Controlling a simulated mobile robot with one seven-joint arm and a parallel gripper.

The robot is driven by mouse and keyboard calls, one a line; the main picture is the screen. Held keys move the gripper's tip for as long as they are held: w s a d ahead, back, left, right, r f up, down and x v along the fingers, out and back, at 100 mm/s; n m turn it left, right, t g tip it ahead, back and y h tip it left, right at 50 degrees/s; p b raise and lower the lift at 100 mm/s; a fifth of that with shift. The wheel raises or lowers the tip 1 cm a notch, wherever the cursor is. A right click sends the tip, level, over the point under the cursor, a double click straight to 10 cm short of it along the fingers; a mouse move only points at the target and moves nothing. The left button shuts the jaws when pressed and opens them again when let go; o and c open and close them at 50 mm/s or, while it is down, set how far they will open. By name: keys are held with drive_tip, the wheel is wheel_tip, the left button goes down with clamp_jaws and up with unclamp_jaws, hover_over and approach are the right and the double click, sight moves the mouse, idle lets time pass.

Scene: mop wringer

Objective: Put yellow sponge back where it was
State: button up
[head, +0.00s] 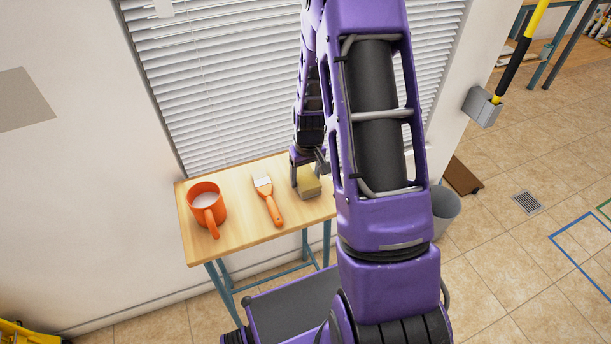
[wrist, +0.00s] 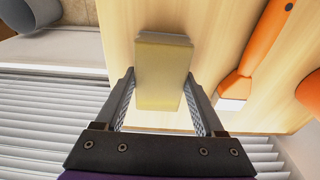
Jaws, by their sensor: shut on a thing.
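The yellow sponge (head: 308,187) is at the right part of the wooden table's top (head: 240,229), partly hidden by my arm in the head view. It also shows in the wrist view (wrist: 162,70) as a pale yellow block between the two fingers. My gripper (head: 307,172) reaches down from above and is shut on the sponge, with one finger along each side (wrist: 160,88). The sponge is at or just above the wood; I cannot tell whether it touches.
An orange-handled brush (head: 268,202) lies left of the sponge, and an orange mug (head: 206,203) stands farther left. A window blind (head: 220,80) rises behind the table. A grey bin (head: 446,208) stands on the floor to the right.

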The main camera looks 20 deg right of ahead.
sight(307, 180)
drive_tip(key=shift+f, duration=0.2)
drive_tip(key=o, duration=1.5)
drive_tip(key=shift+r, duration=0.1)
drive_tip(key=shift+c, duration=0.2)
wheel_tip(307, 180, up, 12)
drive_tip(key=s+p, duration=0.1)
drive_tip(key=shift+s, duration=0.2)
drive_tip(key=shift+r, duration=0.1)
